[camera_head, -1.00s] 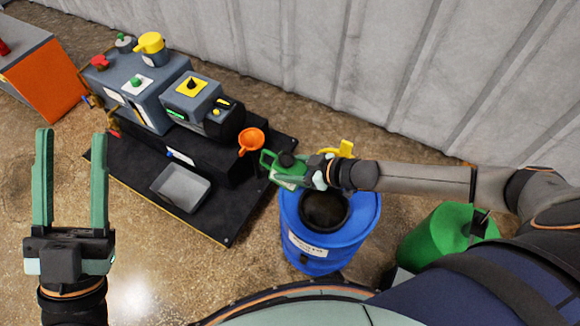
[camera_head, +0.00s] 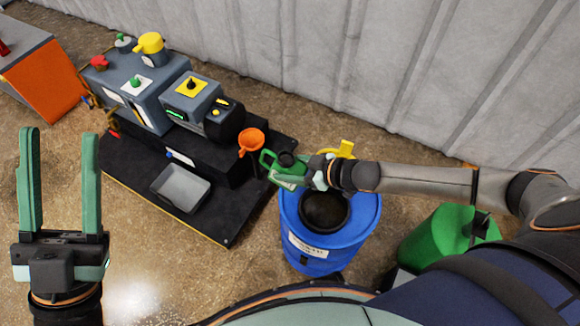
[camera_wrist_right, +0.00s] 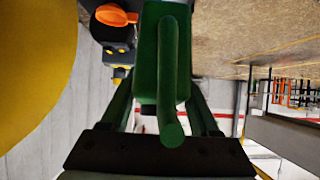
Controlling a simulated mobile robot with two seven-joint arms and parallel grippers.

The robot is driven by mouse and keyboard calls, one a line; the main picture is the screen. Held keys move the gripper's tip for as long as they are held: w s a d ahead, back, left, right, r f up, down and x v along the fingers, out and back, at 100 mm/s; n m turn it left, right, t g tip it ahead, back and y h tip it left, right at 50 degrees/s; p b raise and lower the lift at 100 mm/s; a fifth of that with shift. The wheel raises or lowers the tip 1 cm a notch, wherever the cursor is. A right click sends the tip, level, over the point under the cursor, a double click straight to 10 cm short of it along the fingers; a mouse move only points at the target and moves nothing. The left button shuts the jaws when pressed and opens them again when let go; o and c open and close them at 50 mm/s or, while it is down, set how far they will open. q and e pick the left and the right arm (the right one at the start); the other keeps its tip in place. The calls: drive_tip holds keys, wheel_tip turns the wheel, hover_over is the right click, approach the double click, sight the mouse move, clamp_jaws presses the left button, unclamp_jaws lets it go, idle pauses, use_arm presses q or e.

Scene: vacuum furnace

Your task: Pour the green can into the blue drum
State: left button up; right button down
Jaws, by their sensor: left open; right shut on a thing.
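The green can (camera_head: 285,168) is held by my right gripper (camera_head: 310,172), which is shut on it above the left rim of the blue drum. In the right wrist view the green can (camera_wrist_right: 165,65) and its handle fill the middle between the fingers. The blue drum (camera_head: 325,248) stands on the floor below, with a dark round opening in its top. Whether anything flows from the can cannot be told. My left gripper (camera_head: 60,185) is open and empty at the far left, over bare floor.
A yellow part (camera_head: 345,149) shows behind the drum. A wall (camera_head: 400,70) runs along the back.

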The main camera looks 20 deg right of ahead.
sight(291, 164)
use_arm(q)
drive_tip(key=shift+s, duration=0.15)
drive_tip(key=shift+f+b, duration=0.3)
drive_tip(key=shift+b, duration=0.05)
use_arm(e)
drive_tip(key=shift+r, duration=0.15)
use_arm(q)
drive_tip(key=shift+n, duration=0.4)
drive_tip(key=shift+d+f+b, duration=0.15)
drive_tip(key=shift+f+b, duration=1.1)
drive_tip(key=shift+f, duration=0.05)
drive_tip(key=shift+d+f+b, duration=0.1)
drive_tip(key=shift+f+b, duration=1.15)
use_arm(e)
drive_tip(key=shift+r+t+y, duration=0.9)
drive_tip(key=shift+r, duration=0.25)
use_arm(q)
drive_tip(key=shift+g, duration=0.3)
drive_tip(key=shift+w+d+f+b, duration=0.15)
drive_tip(key=shift+f+b, duration=1.05)
drive_tip(key=shift+f, duration=0.15)
drive_tip(key=shift+w+d+f+b, duration=0.1)
drive_tip(key=shift+d+f+b, duration=0.05)
drive_tip(key=shift+f+b, duration=1.1)
use_arm(e)
drive_tip(key=shift+s+d+r+t+y, duration=0.1)
drive_tip(key=shift+s+r+t+y, duration=0.05)
drive_tip(key=shift+r+t+y, duration=0.7)
